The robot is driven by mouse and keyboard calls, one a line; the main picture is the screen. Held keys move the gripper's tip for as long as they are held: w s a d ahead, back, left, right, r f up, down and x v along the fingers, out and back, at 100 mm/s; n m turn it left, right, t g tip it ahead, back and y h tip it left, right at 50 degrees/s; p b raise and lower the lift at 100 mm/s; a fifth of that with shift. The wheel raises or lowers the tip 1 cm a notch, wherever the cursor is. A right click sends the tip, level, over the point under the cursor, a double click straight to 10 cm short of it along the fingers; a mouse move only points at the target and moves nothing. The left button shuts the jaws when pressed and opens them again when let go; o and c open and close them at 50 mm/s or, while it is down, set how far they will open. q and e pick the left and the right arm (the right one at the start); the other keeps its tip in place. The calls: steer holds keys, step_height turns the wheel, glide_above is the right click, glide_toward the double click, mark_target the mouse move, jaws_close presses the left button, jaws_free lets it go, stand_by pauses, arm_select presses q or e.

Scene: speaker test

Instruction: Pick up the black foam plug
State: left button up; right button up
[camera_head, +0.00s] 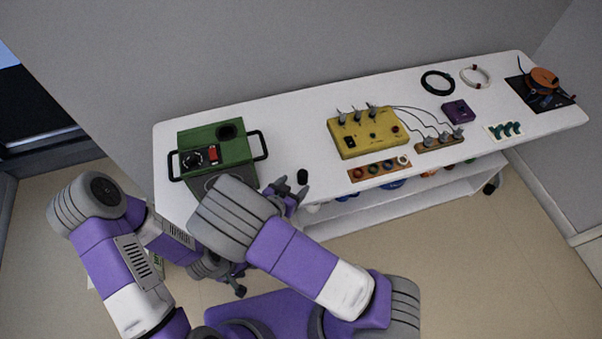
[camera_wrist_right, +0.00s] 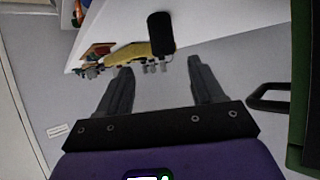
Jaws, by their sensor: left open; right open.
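The black foam plug (camera_head: 302,176) is a small dark cylinder standing on the white table near its front edge, right of the green box. It also shows in the right wrist view (camera_wrist_right: 160,33), just beyond the fingertips and roughly centred between them. My right gripper (camera_head: 293,186) is open and empty at the table's front edge, its fingers pointing at the plug. The open fingers also show in the right wrist view (camera_wrist_right: 159,67). My left gripper (camera_head: 240,280) is open, low in front of the table and away from the plug, partly hidden by my arms.
The green box (camera_head: 236,152) with black side handles stands left of the plug; its handle (camera_wrist_right: 268,97) is close to the right gripper. A yellow box (camera_head: 368,143) with switches and a wooden strip (camera_head: 367,171) lie to the right. The table (camera_head: 290,125) is clear behind the plug.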

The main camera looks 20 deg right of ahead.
mark_target(301, 175)
steer(key=shift+x, duration=0.85)
steer(key=b+x, duration=0.2)
steer(key=x, duration=0.3)
steer(key=shift+w+a, duration=0.15)
steer(key=shift+w, duration=0.05)
steer(key=shift+r, duration=0.15)
steer(key=c, duration=1.1)
